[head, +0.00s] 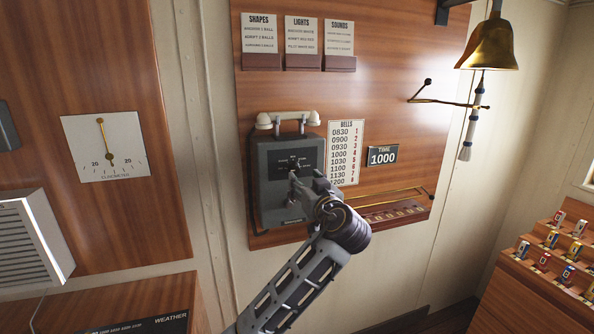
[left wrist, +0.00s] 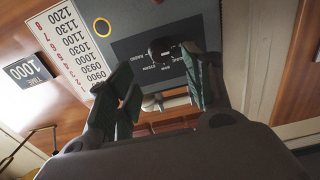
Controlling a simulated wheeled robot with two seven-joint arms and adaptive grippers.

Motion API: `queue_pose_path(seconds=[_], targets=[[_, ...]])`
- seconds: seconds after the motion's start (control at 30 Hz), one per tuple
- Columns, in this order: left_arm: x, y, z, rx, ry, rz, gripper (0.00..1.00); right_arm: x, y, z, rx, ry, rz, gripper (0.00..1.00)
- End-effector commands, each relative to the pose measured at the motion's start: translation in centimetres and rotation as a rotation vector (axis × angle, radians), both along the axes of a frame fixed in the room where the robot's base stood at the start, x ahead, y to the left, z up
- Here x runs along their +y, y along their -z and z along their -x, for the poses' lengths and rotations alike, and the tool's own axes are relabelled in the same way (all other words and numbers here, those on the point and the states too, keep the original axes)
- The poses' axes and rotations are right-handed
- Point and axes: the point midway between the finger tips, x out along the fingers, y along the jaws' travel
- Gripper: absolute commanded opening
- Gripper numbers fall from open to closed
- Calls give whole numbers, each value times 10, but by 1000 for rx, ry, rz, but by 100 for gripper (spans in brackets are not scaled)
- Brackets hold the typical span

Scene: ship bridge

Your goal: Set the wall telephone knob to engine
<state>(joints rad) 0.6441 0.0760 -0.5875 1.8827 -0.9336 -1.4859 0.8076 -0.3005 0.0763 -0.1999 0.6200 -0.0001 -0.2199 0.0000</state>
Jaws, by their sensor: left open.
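The wall telephone is a dark grey box (head: 262,160) on the wooden wall panel, with a pale handset (head: 290,121) across its top. Its dark selector plate carries a black round knob (left wrist: 163,47) with small labels around it, shown upside down in the left wrist view. I cannot tell which label the knob points to. My left gripper (head: 298,181) is in front of the lower part of the plate in the head view. In the left wrist view its open fingers (left wrist: 158,68) stand to either side of the knob, apparently short of it and empty. My right gripper is out of view.
A bells list (head: 343,152) and a time plate (head: 382,156) are right of the telephone. Below them is a small rack (head: 393,213) with a brass rail. A brass bell (head: 488,45) hangs at upper right. A clinometer (head: 104,147) is on the left.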

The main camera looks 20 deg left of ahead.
Motion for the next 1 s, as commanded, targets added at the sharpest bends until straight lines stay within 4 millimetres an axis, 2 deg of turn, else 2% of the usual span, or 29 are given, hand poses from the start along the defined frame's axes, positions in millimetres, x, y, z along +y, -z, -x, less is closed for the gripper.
queue_pose_path(seconds=[0.53,0.73,1.0], targets=[[38,-2,-56,0,-1,-2,51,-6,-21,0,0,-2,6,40],[44,0,-65,0,1,1,51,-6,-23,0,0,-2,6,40],[44,0,-66,0,1,1,51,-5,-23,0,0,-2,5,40]])
